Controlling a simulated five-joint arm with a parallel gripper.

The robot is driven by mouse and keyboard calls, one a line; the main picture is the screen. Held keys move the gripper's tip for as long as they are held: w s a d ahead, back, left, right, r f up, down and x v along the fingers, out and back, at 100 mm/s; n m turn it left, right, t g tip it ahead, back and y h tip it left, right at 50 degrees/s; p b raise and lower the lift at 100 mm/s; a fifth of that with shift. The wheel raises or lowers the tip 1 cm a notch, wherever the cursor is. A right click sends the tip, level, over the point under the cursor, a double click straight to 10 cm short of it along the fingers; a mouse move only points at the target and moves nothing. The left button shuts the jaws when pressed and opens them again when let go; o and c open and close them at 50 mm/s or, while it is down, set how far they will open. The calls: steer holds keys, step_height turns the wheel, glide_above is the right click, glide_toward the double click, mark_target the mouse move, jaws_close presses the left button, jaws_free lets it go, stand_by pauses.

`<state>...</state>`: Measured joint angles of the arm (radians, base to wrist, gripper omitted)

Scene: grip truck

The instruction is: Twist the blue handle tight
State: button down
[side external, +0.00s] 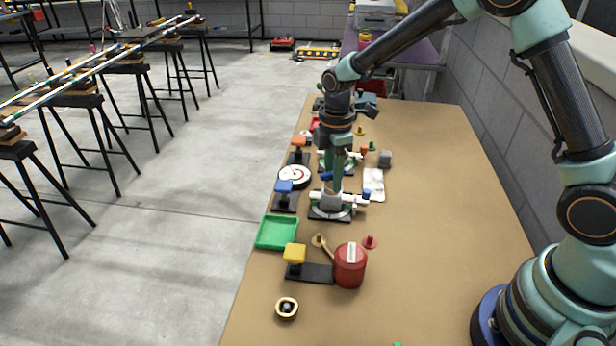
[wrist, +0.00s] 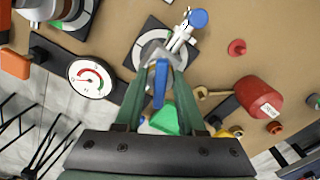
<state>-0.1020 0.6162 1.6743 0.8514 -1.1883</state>
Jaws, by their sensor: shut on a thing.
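The blue handle (wrist: 160,83) is a bar between the two green fingers of my gripper (wrist: 163,58) in the wrist view. My gripper is shut on it. In the side view my gripper (side external: 338,180) points straight down over the white and grey pipe fitting (side external: 329,201), and one end of the blue handle (side external: 327,176) shows to its left. The fitting stands on a dark square plate with a white and green dial. The exact contact of the fingertips is partly hidden.
A round gauge (side external: 294,177) lies to the left of the fitting. A green tray (side external: 277,233), a yellow-topped lever (side external: 295,253) and a red cylinder (side external: 350,265) stand nearer the camera. A second fitting (side external: 340,160) stands behind. The right of the table is clear.

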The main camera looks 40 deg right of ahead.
steer(key=m, duration=0.4)
steer(key=shift+m, duration=2.3)
steer(key=c, duration=0.8)
jaws_free()
steer(key=shift+r, duration=0.1)
steer(key=shift+r, duration=3.65)
steer(key=shift+r, duration=0.1)
